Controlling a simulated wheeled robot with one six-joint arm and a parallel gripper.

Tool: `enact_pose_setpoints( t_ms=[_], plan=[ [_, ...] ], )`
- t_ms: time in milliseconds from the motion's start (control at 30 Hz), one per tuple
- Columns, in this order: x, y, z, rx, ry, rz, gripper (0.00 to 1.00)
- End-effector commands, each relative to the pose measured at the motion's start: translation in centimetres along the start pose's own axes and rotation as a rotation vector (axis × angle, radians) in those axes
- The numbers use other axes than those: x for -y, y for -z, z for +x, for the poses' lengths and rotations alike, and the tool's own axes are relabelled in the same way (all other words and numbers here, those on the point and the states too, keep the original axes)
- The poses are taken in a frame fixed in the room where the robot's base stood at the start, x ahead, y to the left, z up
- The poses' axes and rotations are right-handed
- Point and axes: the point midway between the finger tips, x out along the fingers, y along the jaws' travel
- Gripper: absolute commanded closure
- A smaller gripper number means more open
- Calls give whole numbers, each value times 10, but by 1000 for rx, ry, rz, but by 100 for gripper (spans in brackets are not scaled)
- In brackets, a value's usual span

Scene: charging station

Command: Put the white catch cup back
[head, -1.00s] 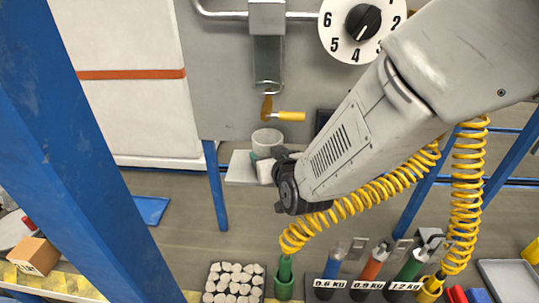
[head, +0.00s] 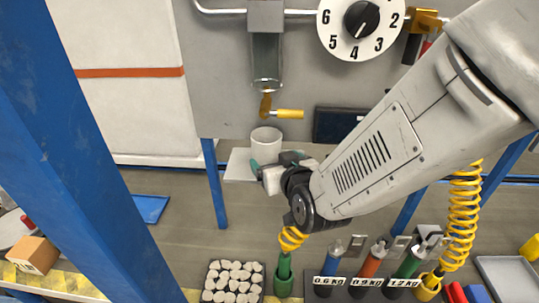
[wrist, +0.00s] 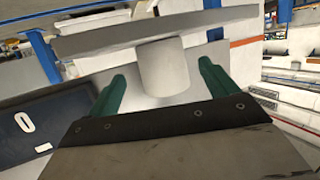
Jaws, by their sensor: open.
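The white catch cup (head: 266,140) stands upright on a small pale shelf (head: 237,166) under the clear tube and yellow-handled valve. In the wrist view, which looks upside down, the cup (wrist: 163,68) appears to hang from the shelf plate (wrist: 105,38). My gripper (head: 270,163) is at the cup's near side, at about shelf height. In the wrist view my gripper (wrist: 160,74) is open, one green finger on either side of the cup with visible gaps. In the head view my wrist hides part of the shelf.
The valve handle (head: 289,114) sticks out just above the cup. A dark panel (head: 336,125) is on the right. Below are a tray of stones (head: 233,283) and labelled tool holders (head: 367,285). A blue post (head: 85,150) stands at left.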

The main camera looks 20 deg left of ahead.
Motion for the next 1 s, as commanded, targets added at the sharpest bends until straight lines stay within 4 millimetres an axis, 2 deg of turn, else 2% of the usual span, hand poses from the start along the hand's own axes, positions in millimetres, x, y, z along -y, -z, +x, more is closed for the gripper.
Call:
enact_pose_setpoints(
  t_ms=[100, 300, 667, 733, 867, 967, 1000],
  plan=[
    [0, 1, -26, -2, 0, 1, 15],
    [0, 1, -53, -2, 0, 2, 15],
    [-1, 0, -61, 1, -1, 1, 15],
    [-6, 2, -62, 12, -5, 7, 15],
    [-38, 8, -72, 99, -31, 43, 15],
    [-80, 13, -94, 225, -67, 92, 15],
    [-98, 13, -108, 284, -85, 112, 15]
  ],
)
